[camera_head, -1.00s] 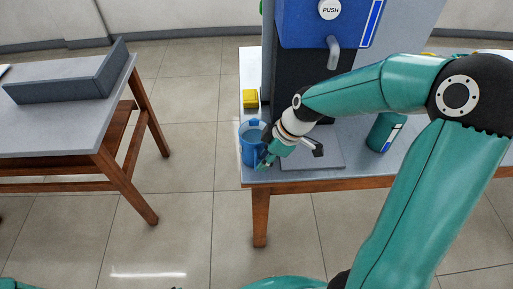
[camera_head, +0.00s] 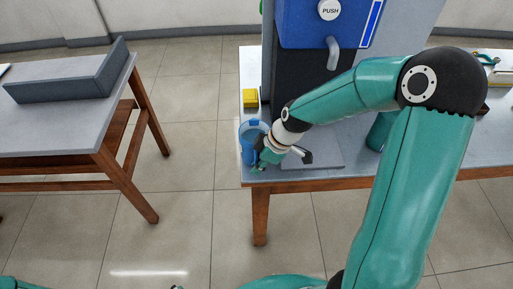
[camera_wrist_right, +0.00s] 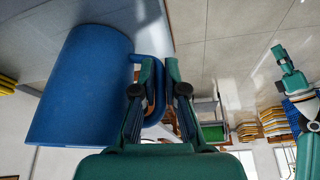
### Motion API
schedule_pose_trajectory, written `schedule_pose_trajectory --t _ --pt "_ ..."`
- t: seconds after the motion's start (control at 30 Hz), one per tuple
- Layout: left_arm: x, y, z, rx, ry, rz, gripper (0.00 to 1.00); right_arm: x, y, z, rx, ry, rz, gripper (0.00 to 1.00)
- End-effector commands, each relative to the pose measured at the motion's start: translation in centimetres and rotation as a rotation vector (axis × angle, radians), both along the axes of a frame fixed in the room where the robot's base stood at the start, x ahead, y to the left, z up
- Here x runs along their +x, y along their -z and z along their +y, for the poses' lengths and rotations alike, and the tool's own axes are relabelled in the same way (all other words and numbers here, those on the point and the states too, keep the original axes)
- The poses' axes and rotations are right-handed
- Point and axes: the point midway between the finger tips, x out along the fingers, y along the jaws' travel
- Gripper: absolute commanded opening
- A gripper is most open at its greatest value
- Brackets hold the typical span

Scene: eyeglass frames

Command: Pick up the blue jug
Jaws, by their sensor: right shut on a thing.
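The blue jug (camera_head: 248,153) stands upright at the front left corner of the right table, open at the top. My right gripper (camera_head: 260,165) is at its right front side, shut on its handle. In the right wrist view, the jug's body (camera_wrist_right: 80,85) fills the left side, and its handle runs down to the fingers (camera_wrist_right: 163,72). The fingers hide part of the handle. I cannot tell whether the jug's base touches the table. What appears to be my left gripper (camera_wrist_right: 284,57) shows small at the right of the wrist view; its fingers are unclear.
A blue dispenser (camera_head: 320,25) marked PUSH stands behind, with a grey plate (camera_head: 325,155) below it. A yellow block (camera_head: 250,98) lies behind the jug. A teal bottle (camera_head: 378,132) is partly hidden by my right arm. Another table (camera_head: 60,130) stands left across open floor.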

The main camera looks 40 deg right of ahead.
Motion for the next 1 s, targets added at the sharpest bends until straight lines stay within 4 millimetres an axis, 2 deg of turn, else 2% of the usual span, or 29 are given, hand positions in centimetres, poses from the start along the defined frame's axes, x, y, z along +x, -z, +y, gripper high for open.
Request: schedule_pose_trajectory --t 0.37,0.57,0.77,1.0 --pt "0.0 0.0 0.0 0.0 0.0 0.0 0.96 0.1 -0.3 -0.1 -0.001 0.002 -0.004 0.0" --pt "0.0 -0.1 0.0 0.0 0.0 0.0 0.96 0.1 -1.5 -0.1 -0.001 0.001 -0.006 0.0" --pt "0.0 -0.2 0.0 0.0 0.0 0.0 0.96 0.2 -4.6 -0.1 -0.003 0.001 -0.01 0.0" --pt "0.0 -0.5 0.0 0.0 0.0 0.0 0.96 0.2 -10.9 -0.1 -0.003 0.0 -0.013 0.0"
